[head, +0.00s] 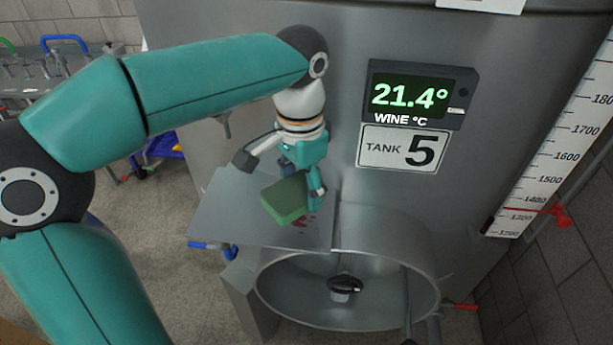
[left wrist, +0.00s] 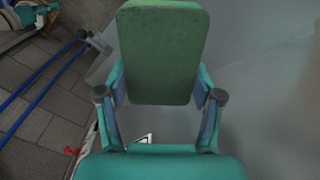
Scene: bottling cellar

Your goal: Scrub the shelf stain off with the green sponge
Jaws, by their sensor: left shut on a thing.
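My left gripper (head: 282,182) is shut on the green sponge (head: 286,199), just above the grey metal shelf (head: 233,207) on the tank's side. In the left wrist view the sponge (left wrist: 161,55) sits between the two fingers of my left gripper (left wrist: 161,93). A dark red stain (head: 303,222) shows on the shelf just below and right of the sponge; part of it may be hidden behind the sponge. I cannot tell whether the sponge touches the shelf. My right gripper is not in view.
The steel tank carries a temperature display (head: 420,95) and a "TANK 5" sign (head: 402,149) above the shelf. A round hatch opening (head: 347,291) is beside the shelf at lower right. A level scale (head: 556,150) with a red marker stands at right.

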